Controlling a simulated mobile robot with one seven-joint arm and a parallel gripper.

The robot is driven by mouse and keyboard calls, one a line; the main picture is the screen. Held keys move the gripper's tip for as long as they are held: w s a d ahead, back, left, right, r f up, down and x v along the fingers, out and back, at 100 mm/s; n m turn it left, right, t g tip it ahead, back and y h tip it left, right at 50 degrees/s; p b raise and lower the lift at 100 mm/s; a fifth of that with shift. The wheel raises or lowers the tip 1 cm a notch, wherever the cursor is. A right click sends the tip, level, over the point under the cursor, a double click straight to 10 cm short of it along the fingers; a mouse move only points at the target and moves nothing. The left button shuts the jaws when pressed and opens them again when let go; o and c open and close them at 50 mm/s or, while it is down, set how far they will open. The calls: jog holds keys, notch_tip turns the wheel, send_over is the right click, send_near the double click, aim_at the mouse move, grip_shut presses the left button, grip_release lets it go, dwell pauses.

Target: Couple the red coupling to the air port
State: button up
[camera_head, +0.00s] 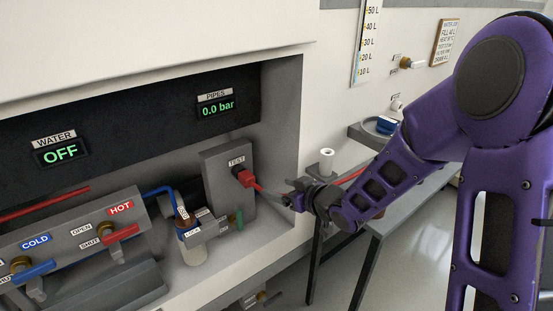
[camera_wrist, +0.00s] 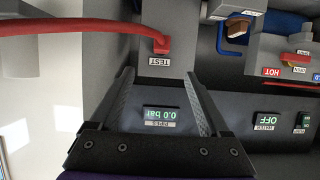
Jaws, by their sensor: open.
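The red coupling (camera_head: 244,178) is at the port of the grey block labelled TEST (camera_head: 215,170), with a red hose (camera_head: 355,174) running off to the right behind my gripper. I cannot tell whether it is fully seated. In the wrist view the red coupling (camera_wrist: 161,44) sits against the grey block beside the TEST label, just beyond my fingertips. My gripper (camera_head: 285,197) is open and empty, a little right of the coupling in the head view. In the wrist view its fingers (camera_wrist: 161,74) stand apart with nothing between them. No label reading "air" is visible.
The PIPES display (camera_head: 216,108) reads 0.0 bar and the WATER display (camera_head: 61,152) reads OFF. Left of the block are a blue hose, a small bottle (camera_head: 195,248) and the red HOT lever (camera_head: 121,234). The recess side wall (camera_head: 282,115) is close by.

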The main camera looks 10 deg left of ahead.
aim_at(251, 180)
jog(key=b+x, duration=0.1)
jog(key=x, duration=1.5)
jog(key=shift+w+a, duration=0.15)
jog(key=shift+a, duration=0.3)
grip_shut()
dwell(0.8)
jog(key=shift+s+d+b, duration=0.4)
jog(key=shift+s+d, duration=0.05)
jog(key=shift+d, duration=0.05)
dwell(0.6)
jog(key=c, duration=0.8)
grip_release()
grip_shut()
